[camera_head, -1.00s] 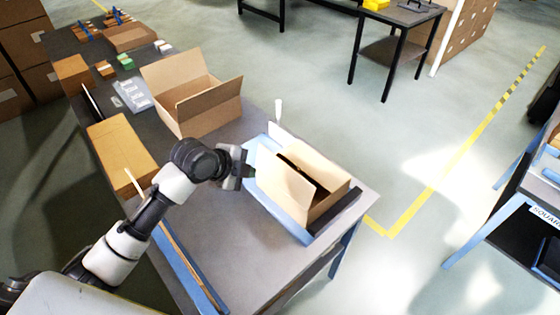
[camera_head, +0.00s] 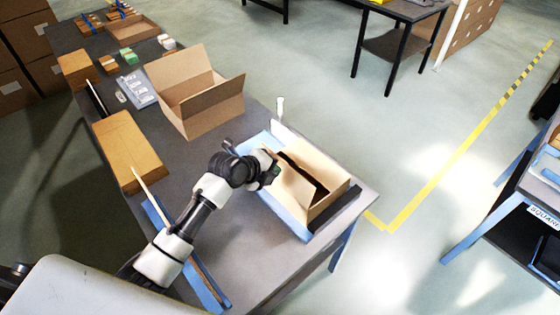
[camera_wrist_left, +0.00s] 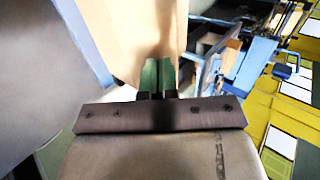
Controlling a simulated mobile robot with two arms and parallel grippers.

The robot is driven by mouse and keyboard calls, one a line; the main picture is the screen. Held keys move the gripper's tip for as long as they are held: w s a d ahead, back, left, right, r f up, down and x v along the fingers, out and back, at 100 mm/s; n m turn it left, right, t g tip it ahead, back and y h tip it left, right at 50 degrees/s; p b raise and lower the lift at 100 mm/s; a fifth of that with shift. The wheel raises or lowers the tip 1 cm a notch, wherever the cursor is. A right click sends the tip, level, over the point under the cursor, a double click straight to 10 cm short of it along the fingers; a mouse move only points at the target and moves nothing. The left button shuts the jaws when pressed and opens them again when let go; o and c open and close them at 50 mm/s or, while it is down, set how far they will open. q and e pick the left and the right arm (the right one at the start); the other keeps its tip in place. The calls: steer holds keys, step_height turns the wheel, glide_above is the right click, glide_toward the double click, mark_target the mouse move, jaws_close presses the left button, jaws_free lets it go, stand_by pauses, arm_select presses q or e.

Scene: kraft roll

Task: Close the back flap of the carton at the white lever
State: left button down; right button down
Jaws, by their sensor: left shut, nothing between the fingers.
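The open carton (camera_head: 336,185) sits in a blue frame (camera_head: 257,152) at the table's right end. The white lever (camera_head: 281,106) stands upright at the frame's far corner. A tan flap (camera_head: 296,193) on the carton's left side is raised and leans inward over a dark opening. My left gripper (camera_head: 273,172) is at the upper left end of this flap, shut and empty. In the left wrist view its green fingertips (camera_wrist_left: 158,76) are together in front of tan cardboard (camera_wrist_left: 150,30); contact looks likely but is unclear. My right gripper is not in view.
Another open carton (camera_head: 205,115) stands farther back on the grey table (camera_head: 240,262). A closed brown box (camera_head: 127,150) lies at the left edge. A blue rail (camera_head: 205,285) runs along the near edge. A dark bar (camera_head: 335,212) borders the carton's right end.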

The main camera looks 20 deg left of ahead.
arm_select(q)
steer(key=shift+w+d+f+p, duration=0.15)
steer(key=shift+w+d, duration=0.25)
steer(key=shift+w, duration=0.2)
steer(key=shift+w+d+f+p, duration=0.15)
steer(key=shift+w+d, duration=0.2)
steer(key=shift+w, duration=0.2)
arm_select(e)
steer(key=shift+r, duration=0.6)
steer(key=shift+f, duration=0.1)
